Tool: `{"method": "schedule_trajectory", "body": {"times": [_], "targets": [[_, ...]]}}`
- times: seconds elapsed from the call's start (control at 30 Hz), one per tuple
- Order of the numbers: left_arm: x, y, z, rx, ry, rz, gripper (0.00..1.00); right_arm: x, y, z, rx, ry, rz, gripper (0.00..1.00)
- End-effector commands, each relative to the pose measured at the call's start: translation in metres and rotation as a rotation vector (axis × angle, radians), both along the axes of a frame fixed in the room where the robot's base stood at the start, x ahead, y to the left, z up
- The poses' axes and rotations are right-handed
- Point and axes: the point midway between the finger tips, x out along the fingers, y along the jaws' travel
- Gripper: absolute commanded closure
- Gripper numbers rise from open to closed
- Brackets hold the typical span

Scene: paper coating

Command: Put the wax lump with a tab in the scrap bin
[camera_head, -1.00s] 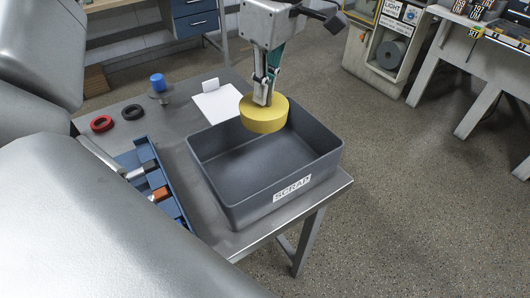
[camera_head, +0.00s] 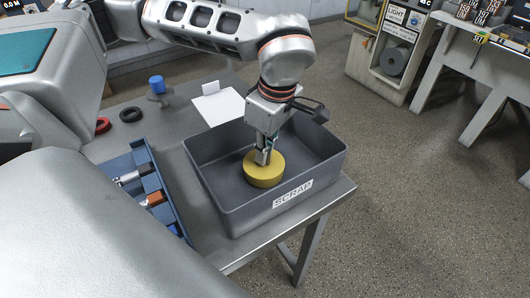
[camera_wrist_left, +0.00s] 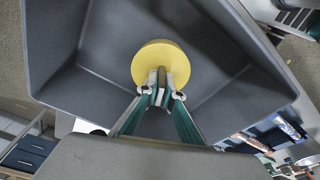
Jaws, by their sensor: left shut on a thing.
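The wax lump (camera_head: 264,173) is a thick yellow disc with a tab on top. It is inside the grey scrap bin (camera_head: 308,202), low between its walls. My left gripper (camera_head: 264,158) points down into the bin and is shut on the lump's tab. In the left wrist view the lump (camera_wrist_left: 160,62) sits beyond the fingertips (camera_wrist_left: 160,92), with the bin's walls around it. I cannot tell whether the lump touches the bin's floor. My right gripper is not in view.
The bin stands at the table's right corner (camera_head: 340,190). A blue tray (camera_head: 141,158) with tools lies left of it. A white sheet (camera_head: 218,107), a blue knob-like piece (camera_head: 157,85), a black ring (camera_head: 131,114) and a red ring (camera_head: 103,126) lie behind.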

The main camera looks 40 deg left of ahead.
Motion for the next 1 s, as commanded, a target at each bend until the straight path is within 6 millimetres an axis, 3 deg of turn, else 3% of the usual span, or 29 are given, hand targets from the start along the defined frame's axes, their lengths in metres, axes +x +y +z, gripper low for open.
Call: {"method": "schedule_trajectory", "body": {"times": [0.4, 0.5, 0.83, 1.0], "targets": [[0.001, 0.0, -0.007, -0.001, -0.003, 0.001, 1.0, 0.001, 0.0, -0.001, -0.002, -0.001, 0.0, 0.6], [0.0, 0.0, -0.007, -0.001, -0.003, 0.001, 0.77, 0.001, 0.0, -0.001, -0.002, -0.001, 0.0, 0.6], [0.001, 0.0, -0.006, -0.001, -0.003, 0.0, 0.77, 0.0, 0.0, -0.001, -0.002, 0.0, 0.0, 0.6], [0.001, -0.002, 0.009, -0.001, -0.005, 0.0, 0.77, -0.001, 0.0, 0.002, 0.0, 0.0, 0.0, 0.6]]}}
